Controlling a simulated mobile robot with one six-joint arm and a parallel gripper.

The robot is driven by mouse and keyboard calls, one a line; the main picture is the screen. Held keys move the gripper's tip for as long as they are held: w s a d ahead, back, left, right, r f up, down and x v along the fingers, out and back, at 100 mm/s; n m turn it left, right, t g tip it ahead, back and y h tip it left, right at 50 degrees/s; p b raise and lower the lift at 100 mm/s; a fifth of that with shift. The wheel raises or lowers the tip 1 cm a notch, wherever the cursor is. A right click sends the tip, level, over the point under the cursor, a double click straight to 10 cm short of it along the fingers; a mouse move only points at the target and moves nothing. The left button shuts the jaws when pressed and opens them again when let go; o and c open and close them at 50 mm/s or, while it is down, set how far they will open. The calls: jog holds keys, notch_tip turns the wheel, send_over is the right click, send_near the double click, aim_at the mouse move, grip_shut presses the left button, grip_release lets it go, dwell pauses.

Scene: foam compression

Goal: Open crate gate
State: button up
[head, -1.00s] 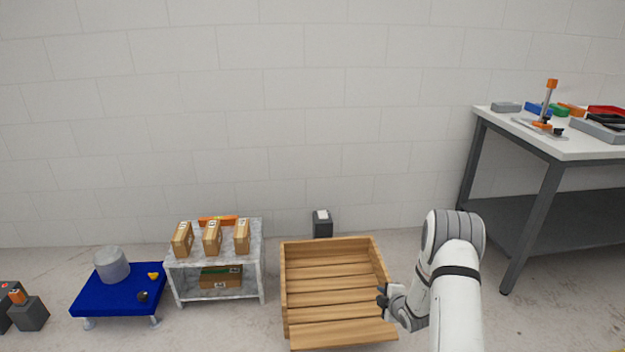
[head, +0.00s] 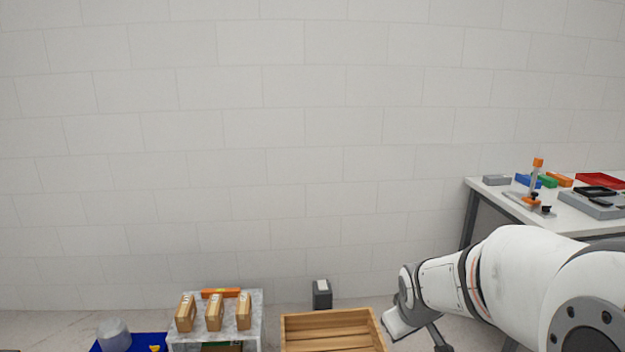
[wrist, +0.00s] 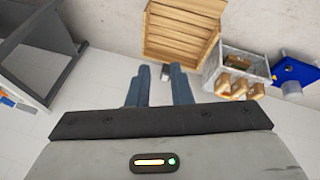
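The wooden crate (head: 330,333) stands on the floor at the bottom of the head view, its front cut off by the frame edge. The wrist view shows the slatted crate (wrist: 180,32) from above, with a wider plank (wrist: 190,6) across its end at the top edge. I cannot tell for sure whether this plank is the gate or how far it is lowered. My gripper (wrist: 159,72) is open and empty, with a gap between its two blue-grey fingers. It is raised clear of the crate, to the crate's right in the head view.
A marble-look shelf (head: 257,325) with several small boxes stands left of the crate, and a blue platform (head: 152,340) beyond it. A small dark block (head: 322,297) stands behind the crate. A white-topped workbench (head: 565,215) with trays is at right.

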jog(key=s+a+r+m+g+p, duration=0.1)
jog(key=s+a+r+m+p, duration=0.1)
jog(key=s+r, duration=0.3)
jog(key=s+a+r+m+g+y+p, duration=0.1)
jog(key=s+r, duration=0.3)
jog(key=s, duration=0.8)
jog(key=shift+a+r+m+p, duration=0.4)
jog(key=shift+a+m+p, duration=0.25)
jog(key=shift+p, duration=0.25)
